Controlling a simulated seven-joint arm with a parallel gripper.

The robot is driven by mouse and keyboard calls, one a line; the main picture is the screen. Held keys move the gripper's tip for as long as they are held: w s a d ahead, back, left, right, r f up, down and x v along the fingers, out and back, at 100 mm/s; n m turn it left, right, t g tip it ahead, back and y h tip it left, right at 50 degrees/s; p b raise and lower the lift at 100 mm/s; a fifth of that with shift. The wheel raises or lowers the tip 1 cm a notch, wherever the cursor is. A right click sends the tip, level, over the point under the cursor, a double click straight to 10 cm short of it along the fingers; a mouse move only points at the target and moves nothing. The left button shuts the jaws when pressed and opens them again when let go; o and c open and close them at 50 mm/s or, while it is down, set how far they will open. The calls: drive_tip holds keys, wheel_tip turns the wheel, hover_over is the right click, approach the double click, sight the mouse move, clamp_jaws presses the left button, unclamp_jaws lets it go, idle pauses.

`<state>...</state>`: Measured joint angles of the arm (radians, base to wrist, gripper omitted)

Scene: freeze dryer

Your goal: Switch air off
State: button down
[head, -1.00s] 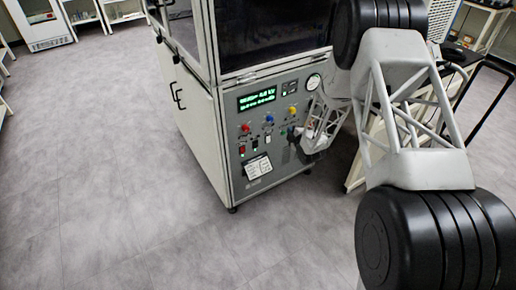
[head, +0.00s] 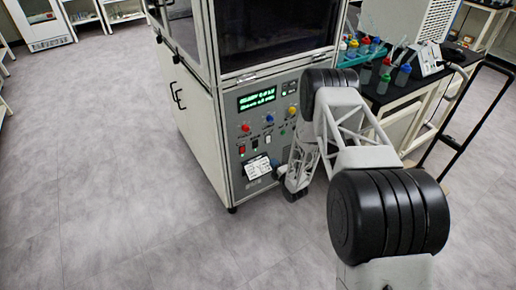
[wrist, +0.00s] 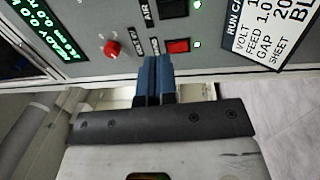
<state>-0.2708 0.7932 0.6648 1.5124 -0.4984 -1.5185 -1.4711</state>
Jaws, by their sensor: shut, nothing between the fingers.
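The AIR switch (wrist: 172,8) is a dark rocker at the top edge of the wrist view, with a lit green lamp (wrist: 197,4) beside it. A red rocker switch (wrist: 178,46) with its own lit green lamp (wrist: 197,44) is nearer to my fingers. My gripper (wrist: 158,62) is shut and empty, its blue fingertips just below the red switch in the picture; I cannot tell whether they touch the panel. In the head view the dark switch (head: 255,143) is right of the red one (head: 242,150). My gripper is low at the panel front, partly hidden by my arm.
A red knob (wrist: 112,48) is left of the switches in the wrist view. A white run card (wrist: 275,30) is to their right. The green display (head: 257,99) is higher on the panel. A bench (head: 400,95) with bottles stands right of the machine. The floor in front is clear.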

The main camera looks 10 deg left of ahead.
sight(255, 144)
drive_tip(key=shift+s+a+f, duration=0.15)
drive_tip(key=shift+s+f, duration=0.25)
drive_tip(key=shift+f, duration=0.35)
drive_tip(key=shift+w+a, duration=0.15)
drive_tip(key=x, duration=1.3)
drive_tip(key=shift+w+a+r, duration=0.15)
drive_tip(key=shift+a, duration=0.15)
